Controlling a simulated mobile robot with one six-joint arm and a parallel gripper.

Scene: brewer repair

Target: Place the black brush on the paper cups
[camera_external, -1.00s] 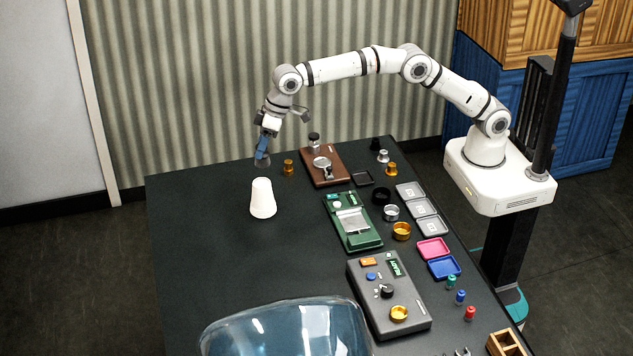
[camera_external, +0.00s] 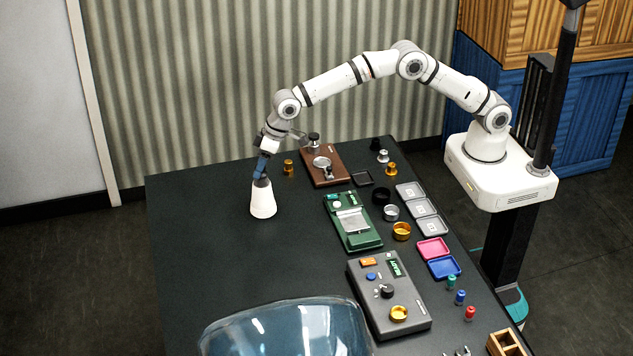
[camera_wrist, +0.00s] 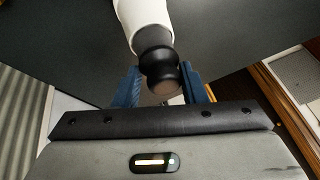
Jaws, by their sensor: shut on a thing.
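The white paper cups (camera_external: 263,206) stand upside down in a stack on the left part of the dark table. They also show in the wrist view (camera_wrist: 143,17), at the top. My gripper (camera_external: 261,175) is right above the cups, with its blue fingers shut on the black brush (camera_wrist: 155,55). In the wrist view the round black brush sits between the two blue fingers (camera_wrist: 160,88), against the narrow end of the cups. In the external view the brush is mostly hidden by the fingers at the cups' top. I cannot tell whether its weight rests on the cups.
A brown board (camera_external: 325,166), a green scale (camera_external: 352,222) and a grey control box (camera_external: 388,295) stand right of the cups. A large clear cover (camera_external: 290,328) is at the front. The table left of the cups is clear.

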